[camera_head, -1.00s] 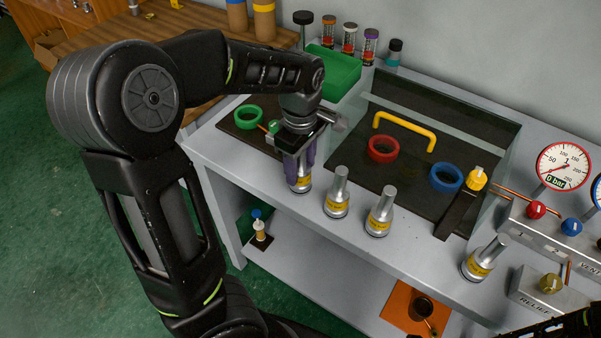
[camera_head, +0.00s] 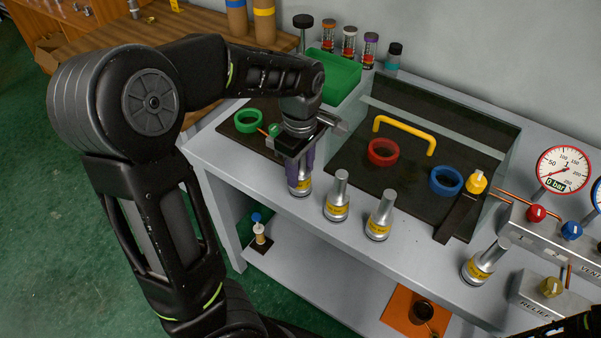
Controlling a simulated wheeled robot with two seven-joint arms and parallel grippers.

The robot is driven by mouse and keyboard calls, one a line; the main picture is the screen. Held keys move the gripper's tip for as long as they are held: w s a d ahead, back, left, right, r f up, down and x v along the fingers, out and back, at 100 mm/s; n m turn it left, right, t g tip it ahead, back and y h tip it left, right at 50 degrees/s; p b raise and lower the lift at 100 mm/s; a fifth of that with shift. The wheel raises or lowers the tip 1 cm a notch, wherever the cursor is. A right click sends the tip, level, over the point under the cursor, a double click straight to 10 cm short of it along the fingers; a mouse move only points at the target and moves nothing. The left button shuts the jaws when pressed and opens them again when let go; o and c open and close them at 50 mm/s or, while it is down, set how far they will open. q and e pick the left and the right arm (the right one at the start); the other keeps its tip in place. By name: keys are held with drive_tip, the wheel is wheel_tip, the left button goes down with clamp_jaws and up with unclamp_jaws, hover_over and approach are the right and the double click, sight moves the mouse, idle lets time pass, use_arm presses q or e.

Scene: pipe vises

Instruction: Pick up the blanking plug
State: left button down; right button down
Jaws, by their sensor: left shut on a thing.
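Several silver blanking plugs with yellow labels stand along the front of the grey bench. My left gripper (camera_head: 303,163), with purple fingertips, reaches down over the leftmost blanking plug (camera_head: 299,187) and is shut on it. The fingers hide the upper part of this plug. Its base is at the bench top; I cannot tell whether it touches. Two more plugs stand upright to the right, a near one (camera_head: 337,204) and another (camera_head: 380,219). A further plug (camera_head: 480,265) leans near the relief block. My right gripper is not in view.
A dark tray area with a clear guard holds a red ring (camera_head: 383,152), a blue ring (camera_head: 445,180) and a yellow handle (camera_head: 406,130). A green ring (camera_head: 249,121) lies left of the gripper. Gauges and valve knobs (camera_head: 536,213) stand at the right.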

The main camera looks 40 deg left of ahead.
use_arm(q)
wheel_tip(320, 180, up, 10)
drive_tip(key=shift+r, duration=0.1)
idle(0.4)
idle(0.5)
